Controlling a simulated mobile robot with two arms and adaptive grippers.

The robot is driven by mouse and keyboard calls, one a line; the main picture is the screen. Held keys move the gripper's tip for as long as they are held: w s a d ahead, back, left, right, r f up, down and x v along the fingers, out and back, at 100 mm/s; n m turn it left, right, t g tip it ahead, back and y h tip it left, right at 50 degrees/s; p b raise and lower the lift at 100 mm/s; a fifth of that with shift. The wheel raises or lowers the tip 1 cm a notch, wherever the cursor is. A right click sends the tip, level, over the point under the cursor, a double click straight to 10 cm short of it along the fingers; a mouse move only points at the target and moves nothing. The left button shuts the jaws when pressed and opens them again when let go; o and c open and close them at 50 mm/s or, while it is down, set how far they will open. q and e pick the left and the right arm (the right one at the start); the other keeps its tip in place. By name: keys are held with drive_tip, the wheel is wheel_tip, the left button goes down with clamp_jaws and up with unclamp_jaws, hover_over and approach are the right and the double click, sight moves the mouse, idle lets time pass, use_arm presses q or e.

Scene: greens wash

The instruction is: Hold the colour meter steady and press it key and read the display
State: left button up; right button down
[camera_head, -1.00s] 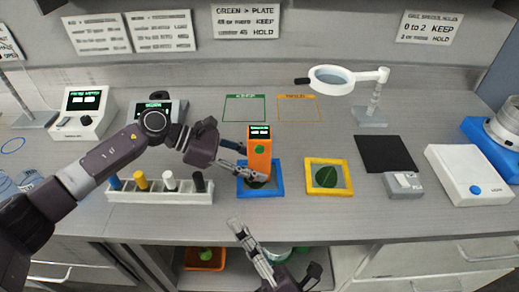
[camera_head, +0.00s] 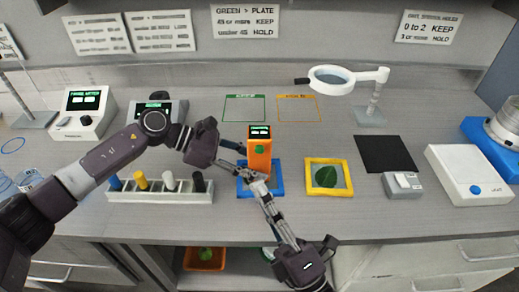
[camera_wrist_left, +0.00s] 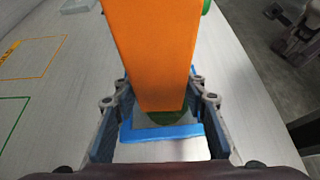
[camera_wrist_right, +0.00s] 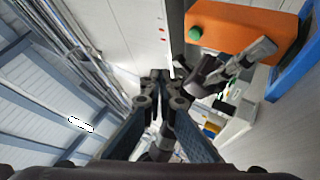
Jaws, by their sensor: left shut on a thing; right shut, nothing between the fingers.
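The orange colour meter (camera_head: 259,158) stands upright over the blue frame (camera_head: 244,192), its dark display with green text at its top. The text is too small to read. My left gripper (camera_head: 245,172) is shut on the meter's lower body; the left wrist view shows a finger on each side of the meter (camera_wrist_left: 150,60). My right gripper (camera_head: 258,182) is shut and empty, its tips just in front of the meter's lower front. In the right wrist view the meter (camera_wrist_right: 235,30) shows its green key (camera_wrist_right: 195,34), apart from the right fingertips (camera_wrist_right: 160,80).
A yellow frame (camera_head: 309,180) with a leaf lies right of the meter. A rack of coloured pens (camera_head: 140,197) stands to the left. A magnifier lamp (camera_head: 333,78), black mat (camera_head: 384,153), small grey box (camera_head: 402,191) and white scale (camera_head: 468,178) are to the right.

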approach(251, 142)
drive_tip(key=shift+w+a+r, duration=0.5)
drive_tip(key=shift+a+r, duration=0.1)
drive_tip(key=shift+r, duration=0.15)
drive_tip(key=shift+w+a+r, duration=0.5)
drive_tip(key=shift+a+r, duration=0.15)
drive_tip(key=shift+r, duration=0.1)
drive_tip(key=shift+w, duration=0.4)
drive_tip(key=shift+w, duration=0.5)
idle(0.8)
drive_tip(key=shift+s, duration=0.95)
drive_tip(key=shift+s, duration=0.15)
drive_tip(key=shift+s, duration=2.35)
idle(1.0)
